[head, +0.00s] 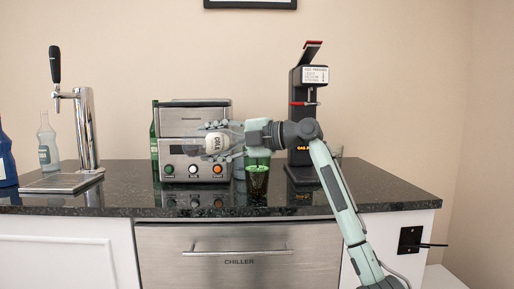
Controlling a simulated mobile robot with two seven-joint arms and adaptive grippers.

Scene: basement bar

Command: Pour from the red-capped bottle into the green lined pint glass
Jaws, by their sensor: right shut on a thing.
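My right gripper (216,144) reaches in from the right and is shut on a clear bottle (217,142) with a pale label. It holds the bottle in the air above the counter, in front of the steel machine. The bottle looks tipped well over from upright; its mouth is hard to make out, and I see no red cap on it. The green lined pint glass (257,181) stands upright on the dark counter, below the gripper's wrist, and looks dark inside with green near its top. I cannot tell whether anything is flowing. My left gripper is not in view.
A steel machine (194,117) with lit buttons stands behind the bottle, a black press (301,110) right of it. A beer tap (86,125), a clear bottle (46,143) and a blue bottle (6,160) stand left. A green bottle (154,139) is partly hidden. Counter (390,190) is clear at right.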

